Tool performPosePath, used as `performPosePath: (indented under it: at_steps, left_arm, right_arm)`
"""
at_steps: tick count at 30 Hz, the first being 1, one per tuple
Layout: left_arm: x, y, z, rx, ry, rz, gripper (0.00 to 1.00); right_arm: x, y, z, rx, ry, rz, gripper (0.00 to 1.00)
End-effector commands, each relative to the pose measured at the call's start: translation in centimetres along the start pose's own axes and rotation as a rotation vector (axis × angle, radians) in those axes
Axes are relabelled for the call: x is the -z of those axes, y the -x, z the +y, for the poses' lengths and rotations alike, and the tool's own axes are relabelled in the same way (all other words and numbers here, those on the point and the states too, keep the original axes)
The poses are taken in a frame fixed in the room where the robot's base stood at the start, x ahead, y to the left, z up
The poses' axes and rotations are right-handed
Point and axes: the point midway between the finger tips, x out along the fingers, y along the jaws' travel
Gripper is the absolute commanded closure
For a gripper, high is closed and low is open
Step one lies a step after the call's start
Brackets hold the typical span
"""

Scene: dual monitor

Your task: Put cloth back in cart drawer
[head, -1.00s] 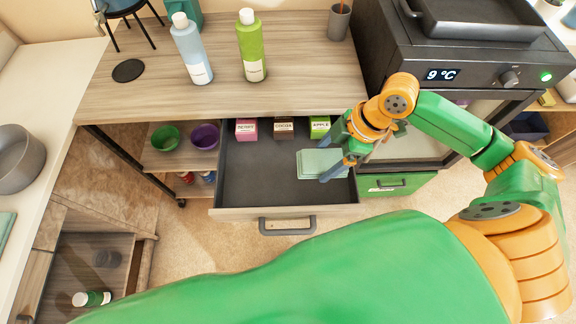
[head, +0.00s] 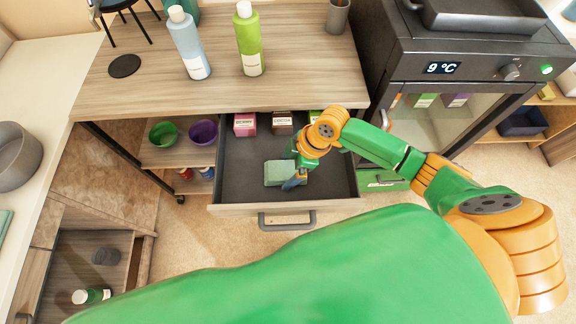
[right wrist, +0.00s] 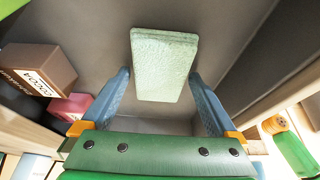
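The cloth is a pale green folded pad (head: 280,172), low inside the open cart drawer (head: 237,190), near its middle. My right gripper (head: 292,168) is over the cloth's right part, inside the drawer. Whether the cloth touches the drawer floor is unclear. My left gripper is not in view.
Pink (head: 245,124) and brown (head: 282,122) boxes stand along the drawer's back, with a green box (head: 315,116) partly hidden. The drawer floor left of the cloth is clear. Bottles (head: 249,40) stand on the cart top (head: 150,90). A dark appliance (head: 480,72) stands to the right.

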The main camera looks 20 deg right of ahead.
Motion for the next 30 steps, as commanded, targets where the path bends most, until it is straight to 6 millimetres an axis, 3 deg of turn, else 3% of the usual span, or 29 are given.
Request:
performPosePath:
  at_steps: [8,21,30]
  left_arm:
    - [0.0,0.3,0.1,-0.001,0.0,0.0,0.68]
    - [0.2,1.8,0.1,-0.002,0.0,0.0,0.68]
    - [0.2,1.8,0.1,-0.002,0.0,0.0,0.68]
  right_arm:
    - [0.2,0.5,0.0,0.0,0.001,0.0,0.0]
    - [0.1,11.0,0.1,-0.003,0.0,0.0,0.0]
    - [0.1,12.3,0.0,0.001,-0.001,0.001,0.0]
